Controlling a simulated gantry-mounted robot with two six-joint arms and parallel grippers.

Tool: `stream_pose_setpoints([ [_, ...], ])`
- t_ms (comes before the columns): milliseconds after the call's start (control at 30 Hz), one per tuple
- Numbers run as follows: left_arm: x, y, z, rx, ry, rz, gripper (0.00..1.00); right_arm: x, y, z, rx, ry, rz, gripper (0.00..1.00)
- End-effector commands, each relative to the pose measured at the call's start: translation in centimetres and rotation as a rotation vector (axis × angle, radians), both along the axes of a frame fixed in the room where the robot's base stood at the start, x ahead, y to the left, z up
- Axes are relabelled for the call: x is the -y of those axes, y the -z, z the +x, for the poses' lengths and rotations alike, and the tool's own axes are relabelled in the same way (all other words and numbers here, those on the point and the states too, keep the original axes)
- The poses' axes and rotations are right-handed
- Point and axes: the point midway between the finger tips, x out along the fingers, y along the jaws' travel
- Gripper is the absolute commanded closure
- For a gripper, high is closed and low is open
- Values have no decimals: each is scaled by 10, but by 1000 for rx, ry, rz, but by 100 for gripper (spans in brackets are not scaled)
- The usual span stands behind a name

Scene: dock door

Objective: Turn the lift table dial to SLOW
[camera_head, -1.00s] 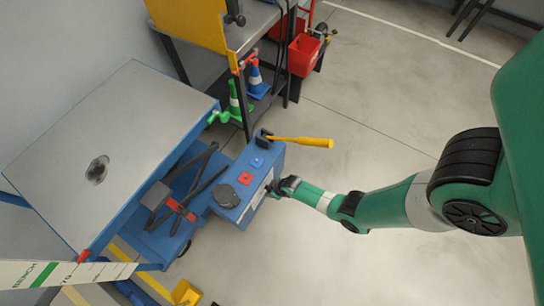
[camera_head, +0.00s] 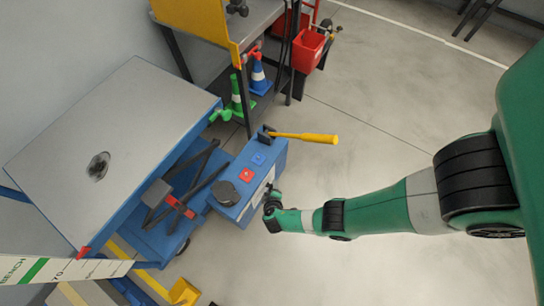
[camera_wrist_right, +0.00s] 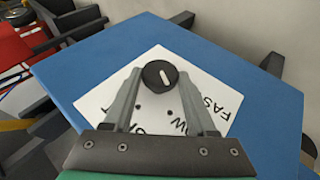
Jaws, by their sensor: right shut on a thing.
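The lift table dial (camera_wrist_right: 159,75) is a round black knob with a white mark, on a white label (camera_wrist_right: 105,94) on a blue control box (camera_wrist_right: 90,68). The label's lettering appears upside down; FAST is readable at the right and the other word is partly hidden. My right gripper (camera_wrist_right: 158,82) is shut on the dial, a finger on each side. In the head view, my right gripper (camera_head: 271,201) is at the label side of the control box (camera_head: 274,157) and the dial is hidden. My left gripper is out of view.
The box top carries a red button (camera_head: 246,174), a blue button (camera_head: 258,159), a black round part (camera_head: 226,193) and a yellow-handled lever (camera_head: 305,137). The blue lift table (camera_head: 105,125) stands at the left. Cones and red bins are behind. The floor at right is open.

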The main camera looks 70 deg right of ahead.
Motion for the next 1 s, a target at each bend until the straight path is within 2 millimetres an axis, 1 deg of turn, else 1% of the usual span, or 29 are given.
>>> stream_pose_setpoints([
  [500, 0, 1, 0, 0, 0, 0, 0, 0, 2, -2, -9, 3, -16, 99],
  [533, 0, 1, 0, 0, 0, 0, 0, 0, 2, -2, -9, 3, -16, 39],
  [600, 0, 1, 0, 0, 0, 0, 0, 0, 2, -2, -9, 3, -16, 27],
  [667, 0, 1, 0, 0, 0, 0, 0, 0, 2, -2, -8, 2, -16, 16],
  [700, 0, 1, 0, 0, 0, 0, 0, 0, 2, -1, -8, 2, -16, 14],
  [933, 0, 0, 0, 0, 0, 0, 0, 0, 1, -1, -7, 2, -16, 14],
  [1000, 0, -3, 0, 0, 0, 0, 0, -1, -2, -1, -6, 1, -16, 14],
])
